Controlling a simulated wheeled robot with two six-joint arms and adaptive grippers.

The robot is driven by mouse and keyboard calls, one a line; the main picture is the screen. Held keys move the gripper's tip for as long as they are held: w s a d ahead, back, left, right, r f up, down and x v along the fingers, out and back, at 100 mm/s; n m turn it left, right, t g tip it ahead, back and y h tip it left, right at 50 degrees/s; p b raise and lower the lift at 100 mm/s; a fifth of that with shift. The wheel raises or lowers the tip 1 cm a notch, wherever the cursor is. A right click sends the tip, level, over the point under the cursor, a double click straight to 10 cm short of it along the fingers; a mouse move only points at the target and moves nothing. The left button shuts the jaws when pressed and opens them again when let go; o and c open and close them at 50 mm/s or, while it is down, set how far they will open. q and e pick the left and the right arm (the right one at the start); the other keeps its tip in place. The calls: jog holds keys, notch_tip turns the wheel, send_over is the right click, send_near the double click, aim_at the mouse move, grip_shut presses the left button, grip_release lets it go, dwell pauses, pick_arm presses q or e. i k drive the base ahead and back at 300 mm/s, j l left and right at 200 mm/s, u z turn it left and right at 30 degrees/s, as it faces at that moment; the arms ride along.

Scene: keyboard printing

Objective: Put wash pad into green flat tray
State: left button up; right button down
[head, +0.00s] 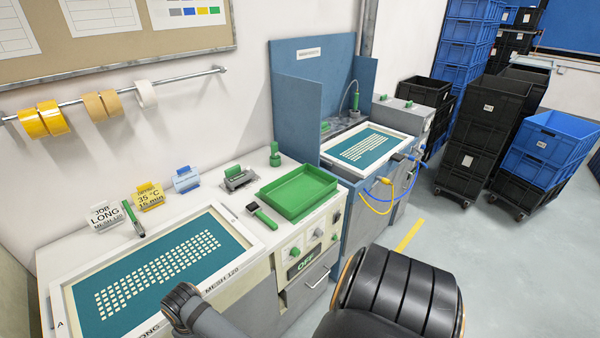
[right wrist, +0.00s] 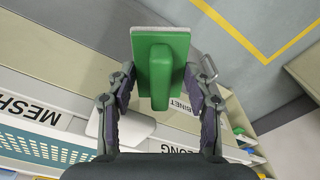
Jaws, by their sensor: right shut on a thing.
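The wash pad (right wrist: 157,62) is a green block with a raised green grip and a pale plate edge, seen in the right wrist view. My right gripper (right wrist: 160,85) is shut on it, one finger on each side, and holds it above the cabinet edge. The green flat tray (head: 298,194) lies on the white counter in the head view, right of the near screen frame, and looks empty. Neither gripper's fingers show in the head view. My left gripper is not in view.
A black-and-green hand tool (head: 262,215) lies just left of the tray. The near screen frame (head: 235,218) fills the left counter. A green-topped stamp (head: 275,155) and a green-grey clamp (head: 238,178) stand behind. A blue partition (head: 298,110) rises beyond the tray.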

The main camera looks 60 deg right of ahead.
aim_at(302, 189)
jog(key=k+l, duration=0.1)
jog(key=l, duration=0.35)
jog(key=k+l, duration=0.15)
jog(key=l, duration=0.25)
jog(key=k+l, duration=0.1)
jog(key=l, duration=0.35)
jog(key=u, duration=0.05)
